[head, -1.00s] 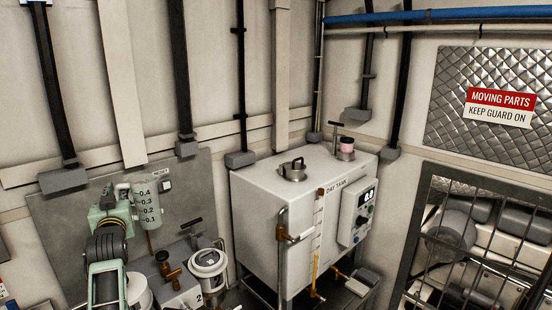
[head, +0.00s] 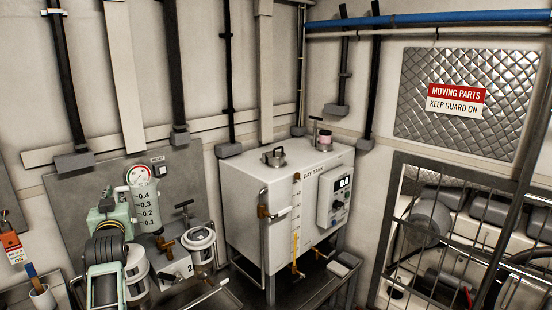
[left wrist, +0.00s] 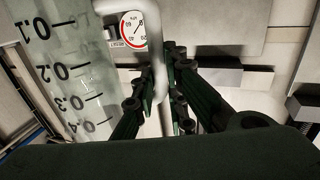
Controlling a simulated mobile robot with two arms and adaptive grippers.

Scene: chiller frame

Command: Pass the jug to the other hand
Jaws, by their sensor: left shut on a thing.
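The jug (head: 146,208) is clear, with a black scale from 0.1 to 0.4 and a pale handle. In the head view it is held upright before the grey wall panel at the left. My left gripper (head: 108,205) is at the jug's left side. In the left wrist view the jug's wall (left wrist: 65,70) fills the left, and the fingers of my left gripper (left wrist: 158,95) are shut around its handle (left wrist: 160,70). My right gripper is in neither view.
A round gauge (head: 138,175) is just above the jug. A lidded canister (head: 201,243) and valves stand right of it. The white day tank (head: 248,208) is at the centre, a barred guard (head: 440,235) at the right. A brush cup (head: 42,296) is at lower left.

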